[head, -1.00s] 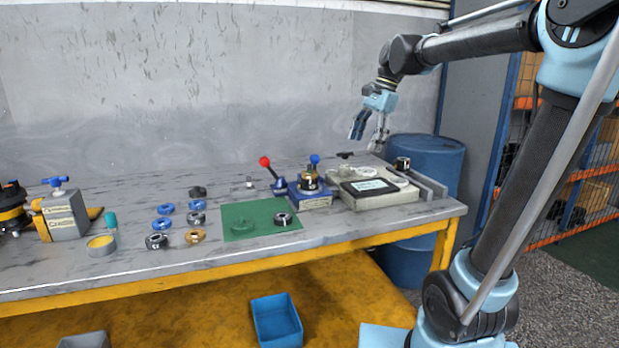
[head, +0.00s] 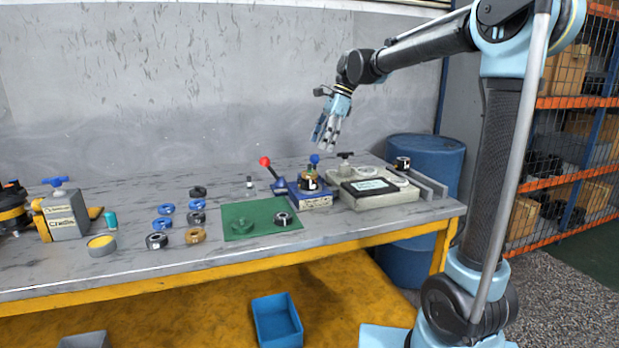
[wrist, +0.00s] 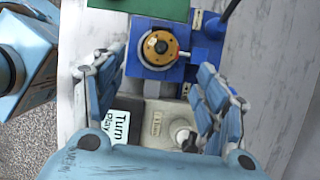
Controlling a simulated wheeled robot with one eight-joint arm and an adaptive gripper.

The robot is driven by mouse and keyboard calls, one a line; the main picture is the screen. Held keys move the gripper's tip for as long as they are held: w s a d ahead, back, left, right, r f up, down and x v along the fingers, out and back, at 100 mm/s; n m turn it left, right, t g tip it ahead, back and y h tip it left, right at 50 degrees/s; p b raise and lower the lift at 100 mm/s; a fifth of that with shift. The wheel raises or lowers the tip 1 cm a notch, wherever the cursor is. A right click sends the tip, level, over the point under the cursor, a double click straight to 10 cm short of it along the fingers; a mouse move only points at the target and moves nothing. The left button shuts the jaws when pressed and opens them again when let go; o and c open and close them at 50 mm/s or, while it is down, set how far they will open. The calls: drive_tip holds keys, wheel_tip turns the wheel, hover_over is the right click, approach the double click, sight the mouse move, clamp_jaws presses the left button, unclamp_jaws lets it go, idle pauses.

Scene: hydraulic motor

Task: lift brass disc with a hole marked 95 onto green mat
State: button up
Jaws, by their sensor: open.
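The brass disc with a hole (head: 195,236) lies flat on the bench just left of the green mat; its marking is too small to read. The green mat (head: 262,208) lies on the bench and bears a dark ring (head: 286,219) and a green ring (head: 243,226). My gripper (head: 325,143) is open and empty, high above the blue fixture, to the right of and well above the disc. In the wrist view, my gripper (wrist: 158,100) has its fingers spread above the bench, with a corner of the green mat (wrist: 150,8) at the top. The brass disc is not in that view.
Several blue and dark rings (head: 165,209) lie close around the disc. A grey box (head: 384,196) sits at right.

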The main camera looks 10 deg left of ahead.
sight(310, 175)
drive_tip(key=x, duration=1)
drive_tip(key=shift+w+d, duration=0.15)
drive_tip(key=shift+w, duration=0.1)
drive_tip(key=shift+c, duration=0.3)
drive_tip(key=c, duration=1.3)
